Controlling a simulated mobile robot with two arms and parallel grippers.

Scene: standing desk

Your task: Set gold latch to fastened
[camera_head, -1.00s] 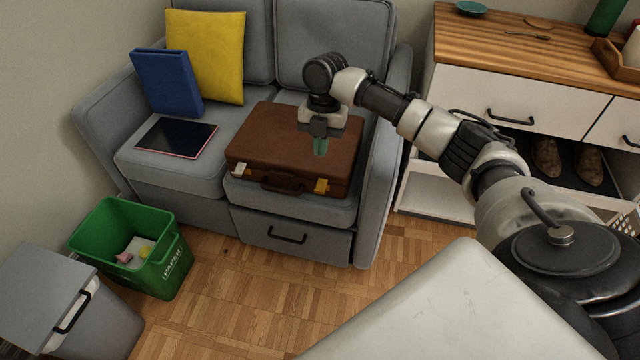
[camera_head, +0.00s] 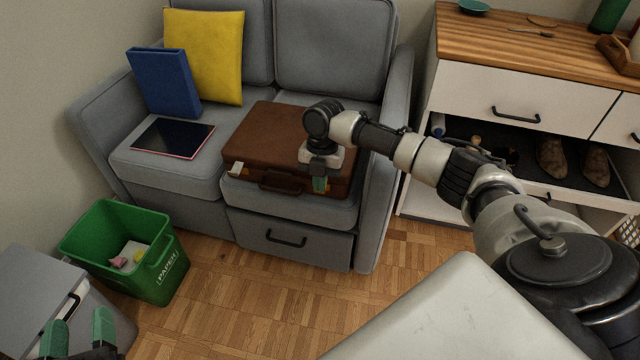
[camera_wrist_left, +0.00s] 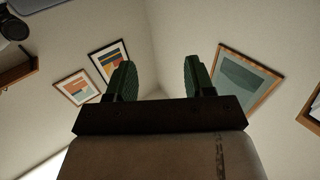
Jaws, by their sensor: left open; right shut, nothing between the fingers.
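A brown suitcase (camera_head: 262,132) lies closed on the right seat of the grey sofa, its handle (camera_head: 280,183) facing front. A pale latch (camera_head: 236,169) shows at its front left. The gold latch at the front right is hidden behind my right gripper (camera_head: 320,186). That gripper is shut and empty, pointing down at the suitcase's front right edge; I cannot tell whether it touches the latch. My left gripper (camera_head: 79,336) is open and empty, low at the left near the grey bin. In the left wrist view its green fingers (camera_wrist_left: 155,82) are apart, facing walls.
A dark tablet (camera_head: 172,138), a blue binder (camera_head: 163,82) and a yellow cushion (camera_head: 205,55) are on the left seat. A green paper bin (camera_head: 165,268) and a grey bin (camera_head: 35,290) stand at left. A wood-topped cabinet (camera_head: 500,85) stands right. The middle floor is clear.

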